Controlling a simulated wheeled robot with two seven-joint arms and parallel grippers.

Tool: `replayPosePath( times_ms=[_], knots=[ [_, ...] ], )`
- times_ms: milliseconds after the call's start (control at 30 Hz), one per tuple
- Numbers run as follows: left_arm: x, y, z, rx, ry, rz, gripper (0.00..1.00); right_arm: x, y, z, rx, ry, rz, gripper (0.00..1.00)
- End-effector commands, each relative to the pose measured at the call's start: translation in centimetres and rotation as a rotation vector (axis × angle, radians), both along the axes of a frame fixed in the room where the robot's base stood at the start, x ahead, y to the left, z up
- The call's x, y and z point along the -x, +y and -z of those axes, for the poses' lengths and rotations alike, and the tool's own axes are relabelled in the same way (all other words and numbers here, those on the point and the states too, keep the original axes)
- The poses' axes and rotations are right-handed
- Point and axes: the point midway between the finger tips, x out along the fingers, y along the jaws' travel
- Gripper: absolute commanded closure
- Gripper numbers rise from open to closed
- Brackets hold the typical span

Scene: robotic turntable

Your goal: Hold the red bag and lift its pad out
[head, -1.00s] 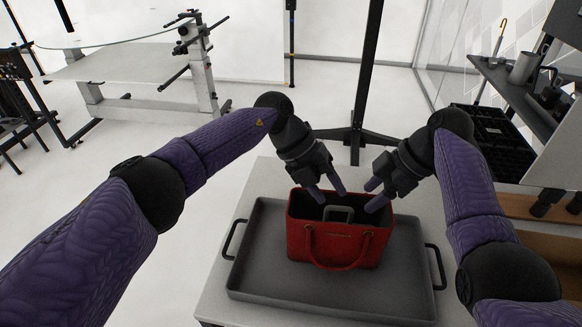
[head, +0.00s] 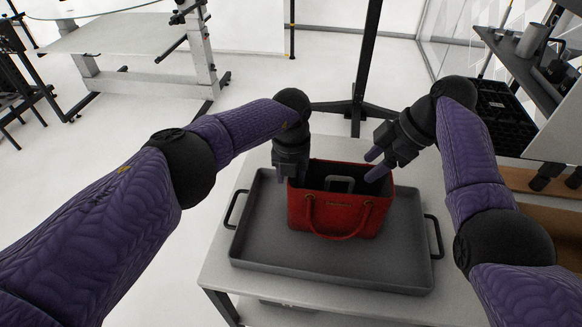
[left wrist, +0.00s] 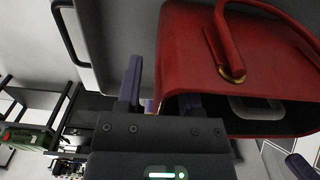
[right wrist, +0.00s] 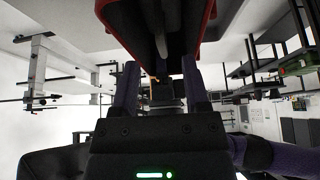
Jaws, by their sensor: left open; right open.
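The red bag (head: 338,217) stands upright and open-topped on a grey tray, its handle hanging down the front. Inside its dark opening shows a grey frame-shaped pad (head: 340,184), which also shows in the left wrist view (left wrist: 256,106). My left gripper (head: 288,180) is open at the bag's left rim. In the left wrist view one finger is outside the red wall and the other is partly hidden by the bag. My right gripper (head: 374,166) is open over the bag's right part, apart from the pad. In the right wrist view the bag (right wrist: 208,18) lies just beyond its fingers.
The grey tray (head: 270,262) with black handles lies on a pale table (head: 216,272). A dark stand (head: 360,90) rises behind. A shelf with metal items (head: 520,65) is at the right. Bare tray lies in front of the bag.

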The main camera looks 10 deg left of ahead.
Motion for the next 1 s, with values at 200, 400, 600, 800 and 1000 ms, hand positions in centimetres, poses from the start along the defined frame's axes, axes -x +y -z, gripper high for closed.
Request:
replayPosePath(
  times_ms=[200,400,600,800,1000],
  knots=[
    [-0.01,-0.01,-0.04,0.001,0.000,0.000,0.85,0.00,0.00,0.00,0.000,0.000,0.000,0.41],
    [-0.01,-0.01,-0.06,0.001,0.000,0.000,1.00,0.00,0.00,0.00,0.000,0.000,0.000,0.41],
    [-0.01,-0.01,-0.06,0.001,0.000,0.000,1.00,0.00,0.00,0.00,0.000,0.000,0.000,0.41],
    [-0.01,-0.01,-0.07,0.001,0.000,0.000,1.00,0.00,0.00,0.00,0.000,0.000,0.000,0.41],
    [-0.01,-0.01,-0.08,0.001,0.000,0.000,1.00,0.00,0.00,0.00,0.000,0.000,0.000,0.41]
  ],
)
